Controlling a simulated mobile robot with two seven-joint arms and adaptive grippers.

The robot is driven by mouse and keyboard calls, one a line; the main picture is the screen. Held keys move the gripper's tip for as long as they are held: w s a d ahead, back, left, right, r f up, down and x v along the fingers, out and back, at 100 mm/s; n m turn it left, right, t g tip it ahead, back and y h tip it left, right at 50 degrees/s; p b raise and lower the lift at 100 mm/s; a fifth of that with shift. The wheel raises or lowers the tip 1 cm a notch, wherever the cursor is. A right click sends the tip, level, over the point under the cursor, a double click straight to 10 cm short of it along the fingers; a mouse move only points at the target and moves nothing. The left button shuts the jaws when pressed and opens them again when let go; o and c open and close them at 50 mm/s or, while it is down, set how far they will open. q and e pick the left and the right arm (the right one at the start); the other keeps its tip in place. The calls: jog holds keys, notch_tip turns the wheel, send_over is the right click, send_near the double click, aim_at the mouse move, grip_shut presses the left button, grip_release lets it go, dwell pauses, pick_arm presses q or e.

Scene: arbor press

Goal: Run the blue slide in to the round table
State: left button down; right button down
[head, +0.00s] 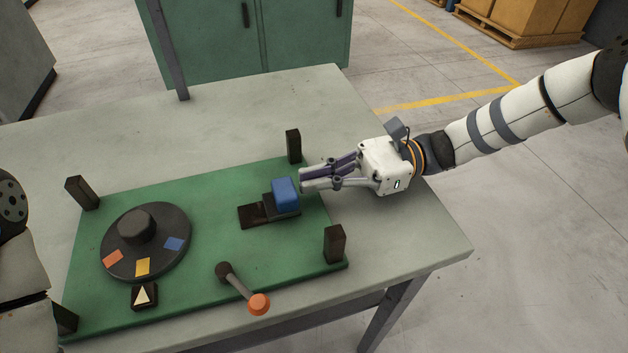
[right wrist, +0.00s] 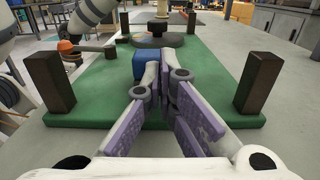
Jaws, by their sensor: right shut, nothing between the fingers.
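The blue slide (head: 285,192) is a block on a dark carriage at the right end of a short dark track (head: 252,214) on the green base plate. The round table (head: 117,247) is a dark disc with a central knob and orange, yellow and blue patches, at the left of the plate. My right gripper (head: 304,180) is shut and empty, its fingertips close to the right side of the blue block. In the right wrist view the blue slide (right wrist: 146,66) shows just beyond the fingers (right wrist: 160,70); I cannot tell whether they touch. My left gripper is not in view.
Dark posts stand at the plate's corners, such as the back one (head: 293,146) and the front right one (head: 334,244). A lever with an orange knob (head: 259,303) is at the front edge, and a white triangle marker (head: 144,295) is before the disc. The grey table (head: 410,240) is clear at right.

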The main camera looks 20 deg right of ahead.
aim_at(294, 187)
jog(key=shift+a, duration=0.35)
jog(key=a, duration=0.4)
jog(key=shift+a, duration=0.25)
jog(key=shift+s, duration=0.1)
